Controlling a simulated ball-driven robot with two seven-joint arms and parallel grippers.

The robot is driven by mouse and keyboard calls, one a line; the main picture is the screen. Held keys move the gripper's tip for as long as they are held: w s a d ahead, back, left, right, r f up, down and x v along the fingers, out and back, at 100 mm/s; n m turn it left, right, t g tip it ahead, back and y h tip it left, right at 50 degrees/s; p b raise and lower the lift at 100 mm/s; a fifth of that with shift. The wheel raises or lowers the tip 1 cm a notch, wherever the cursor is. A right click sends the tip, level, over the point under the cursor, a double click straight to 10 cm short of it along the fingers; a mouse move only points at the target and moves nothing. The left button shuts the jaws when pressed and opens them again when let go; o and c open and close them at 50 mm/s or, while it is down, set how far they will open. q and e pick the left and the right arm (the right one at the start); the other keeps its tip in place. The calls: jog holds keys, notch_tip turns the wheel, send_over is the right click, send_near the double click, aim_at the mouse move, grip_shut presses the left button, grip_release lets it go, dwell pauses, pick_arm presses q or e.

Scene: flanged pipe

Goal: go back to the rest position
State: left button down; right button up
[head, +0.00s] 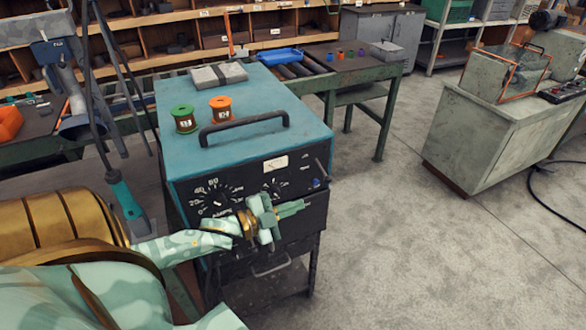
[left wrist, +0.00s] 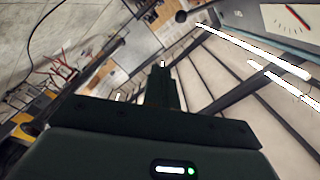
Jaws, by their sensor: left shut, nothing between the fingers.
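My left gripper (head: 288,209) is in front of the dark control panel of a blue machine (head: 270,95) in the head view. Its fingers are closed together with nothing between them, pointing right. In the left wrist view the dark closed fingers (left wrist: 162,88) show at the middle. The panel carries dials and a small meter (head: 275,164). I cannot tell whether the gripper touches the panel. My right gripper is not in view.
A green spool (head: 184,119) and an orange spool (head: 221,109) stand on the machine beside its black handle (head: 243,127). A grey cabinet (head: 500,135) stands at right. The concrete floor (head: 400,240) between is open. A dark cable (head: 545,205) lies at far right.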

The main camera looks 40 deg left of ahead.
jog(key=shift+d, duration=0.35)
